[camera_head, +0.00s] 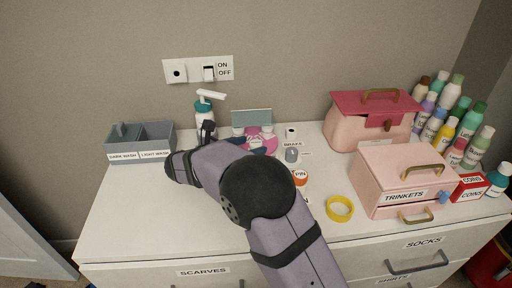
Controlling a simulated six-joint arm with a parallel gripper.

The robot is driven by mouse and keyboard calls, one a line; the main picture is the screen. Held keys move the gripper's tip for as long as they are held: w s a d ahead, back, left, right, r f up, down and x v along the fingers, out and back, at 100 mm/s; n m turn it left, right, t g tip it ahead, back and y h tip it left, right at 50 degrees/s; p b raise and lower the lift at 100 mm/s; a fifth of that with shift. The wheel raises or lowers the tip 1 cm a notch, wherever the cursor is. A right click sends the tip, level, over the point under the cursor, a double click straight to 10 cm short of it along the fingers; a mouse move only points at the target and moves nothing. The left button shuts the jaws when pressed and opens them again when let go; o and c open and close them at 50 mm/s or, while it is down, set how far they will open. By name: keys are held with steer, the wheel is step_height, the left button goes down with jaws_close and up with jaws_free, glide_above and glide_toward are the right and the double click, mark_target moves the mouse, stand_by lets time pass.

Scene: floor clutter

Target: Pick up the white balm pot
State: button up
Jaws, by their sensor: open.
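Two small whitish things stand by the pink round dish (268,143) at the back of the dresser top, one on the left (238,131) and one on the right (267,129). Either may be the white balm pot; they are too small to tell. My gripper (208,131) is the dark end beyond my wrist, left of the dish and in front of the teal pump bottle (203,106). It is open, with nothing seen in it. Its fingertips are small and partly hidden by my arm. Dark pieces lie over the dish's left side; I cannot tell what they are.
A grey-green panel (252,117) stands behind the dish. A grey divided bin (141,142) is at left. A grey knob (291,155), PIN item (300,177) and yellow ring (340,208) lie to the right, before pink boxes (404,174) and several bottles. The front left top is clear.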

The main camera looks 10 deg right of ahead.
mark_target(252, 146)
steer(key=x, duration=0.4)
steer(key=shift+f, duration=0.15)
steer(key=c, duration=1.1)
steer(key=shift+c, duration=0.2)
